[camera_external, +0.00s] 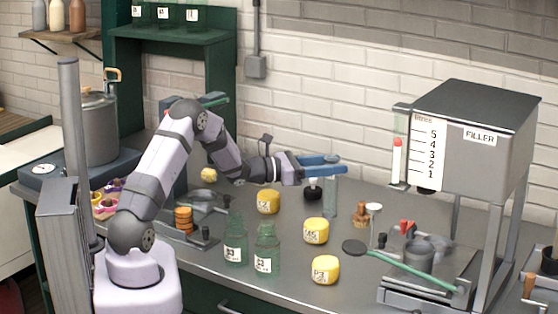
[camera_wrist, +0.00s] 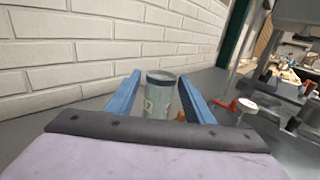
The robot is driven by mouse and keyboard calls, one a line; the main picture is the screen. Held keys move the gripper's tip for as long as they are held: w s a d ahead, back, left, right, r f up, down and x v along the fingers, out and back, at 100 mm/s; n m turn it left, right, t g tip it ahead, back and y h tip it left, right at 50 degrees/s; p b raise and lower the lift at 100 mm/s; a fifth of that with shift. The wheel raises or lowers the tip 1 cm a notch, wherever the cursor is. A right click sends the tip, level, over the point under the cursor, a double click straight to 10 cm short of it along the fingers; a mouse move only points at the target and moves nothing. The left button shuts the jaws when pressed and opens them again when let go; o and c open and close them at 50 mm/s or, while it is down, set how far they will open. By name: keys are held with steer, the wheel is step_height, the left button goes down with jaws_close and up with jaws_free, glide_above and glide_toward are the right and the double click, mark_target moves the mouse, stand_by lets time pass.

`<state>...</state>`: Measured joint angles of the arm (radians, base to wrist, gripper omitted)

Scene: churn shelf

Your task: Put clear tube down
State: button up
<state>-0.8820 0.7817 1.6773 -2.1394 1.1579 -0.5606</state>
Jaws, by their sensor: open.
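The clear tube (camera_external: 330,198) looks upright, with its foot at the bench top. In the wrist view the clear tube (camera_wrist: 160,95) shows a dark rim and a pale label, and it stands between my two blue fingers with a gap on each side. My gripper (camera_external: 337,166) is open and level, with its fingers at the tube's top in the external view. It also shows in the wrist view (camera_wrist: 160,80). The tube's lower part is hidden by my gripper body in the wrist view.
A black-topped stamp-like item (camera_external: 313,190) stands just left of the tube. Yellow jars (camera_external: 316,231) and green glass jars (camera_external: 267,249) stand in front. The grey filler (camera_external: 470,135) stands at right. A white brick wall (camera_external: 330,90) is behind.

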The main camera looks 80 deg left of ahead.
steer(key=s+b, duration=0.3)
steer(key=s, duration=0.9)
steer(key=shift+r, duration=0.1)
